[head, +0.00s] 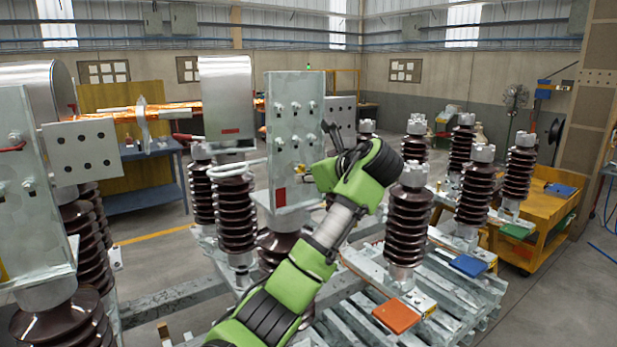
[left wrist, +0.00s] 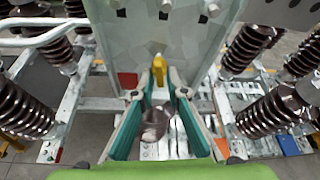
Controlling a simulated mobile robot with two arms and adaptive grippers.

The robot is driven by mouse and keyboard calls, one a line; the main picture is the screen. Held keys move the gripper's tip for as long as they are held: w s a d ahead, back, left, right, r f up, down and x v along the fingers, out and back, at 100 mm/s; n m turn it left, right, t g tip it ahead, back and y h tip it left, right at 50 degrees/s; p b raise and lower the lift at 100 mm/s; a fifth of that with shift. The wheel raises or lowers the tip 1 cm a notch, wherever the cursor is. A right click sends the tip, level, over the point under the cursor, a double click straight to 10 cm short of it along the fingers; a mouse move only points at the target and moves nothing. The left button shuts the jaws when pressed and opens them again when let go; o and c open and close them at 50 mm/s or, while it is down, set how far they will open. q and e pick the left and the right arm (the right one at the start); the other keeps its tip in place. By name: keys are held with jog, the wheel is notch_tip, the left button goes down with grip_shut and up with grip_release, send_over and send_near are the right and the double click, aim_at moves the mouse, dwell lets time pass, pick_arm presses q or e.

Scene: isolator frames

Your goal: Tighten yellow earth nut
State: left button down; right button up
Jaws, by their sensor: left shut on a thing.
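The yellow earth nut (left wrist: 159,70) is a small yellow piece at the lower part of a galvanised upright plate (left wrist: 165,30), right of a red label (left wrist: 127,80). My left gripper (left wrist: 160,76) has its two teal fingers converged on either side of the nut, shut on it. In the head view the plate (head: 297,130) stands in the middle, with my green left arm reaching up to its lower right edge. My right gripper is not in either view.
Brown ribbed insulators (head: 408,225) stand on the steel frame right of the plate, others to its left. A second bolted plate (head: 35,190) stands at the left. A yellow cart (head: 550,215) stands at the right. Grey floor lies open behind the frame.

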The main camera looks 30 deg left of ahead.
pick_arm(q)
jog(key=shift+a+r, duration=0.15)
jog(key=shift+r, duration=0.25)
jog(key=c, duration=2)
grip_release()
jog(key=shift+a+f, duration=0.15)
jog(key=shift+f, duration=0.15)
jog(key=shift+v, duration=6)
jog(key=shift+w, duration=0.1)
